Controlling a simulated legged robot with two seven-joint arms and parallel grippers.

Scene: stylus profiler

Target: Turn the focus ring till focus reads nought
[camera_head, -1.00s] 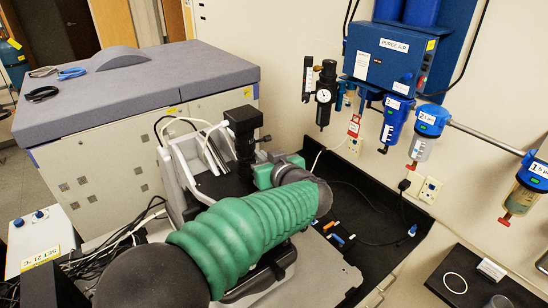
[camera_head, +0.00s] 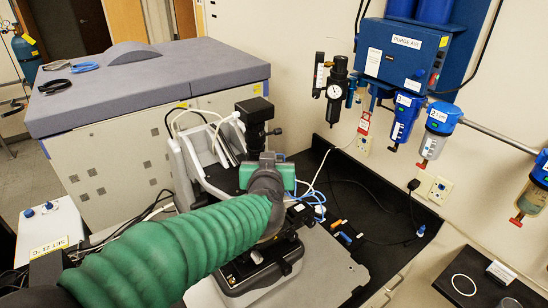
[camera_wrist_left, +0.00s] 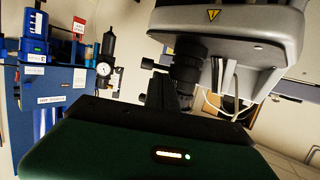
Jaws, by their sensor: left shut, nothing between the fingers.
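The stylus profiler (camera_head: 200,165) is a pale instrument with an upright black optics tube (camera_head: 248,143) under a square black head (camera_head: 253,108). In the left wrist view a dark ribbed ring (camera_wrist_left: 187,64), which looks like the focus ring, sits on the tube, with a small side knob (camera_wrist_left: 148,63) beside it. My left gripper (camera_head: 267,177), with a green body, is just in front of the tube. No focus reading is legible. My right gripper is not in view.
A blue purge air box (camera_head: 398,52) and several hanging filters line the right wall, with a black gauge regulator (camera_head: 337,90). Blue cables (camera_head: 312,205) lie beside the instrument. A grey-topped cabinet (camera_head: 150,80) stands behind left. The black bench (camera_head: 375,215) at right has free room.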

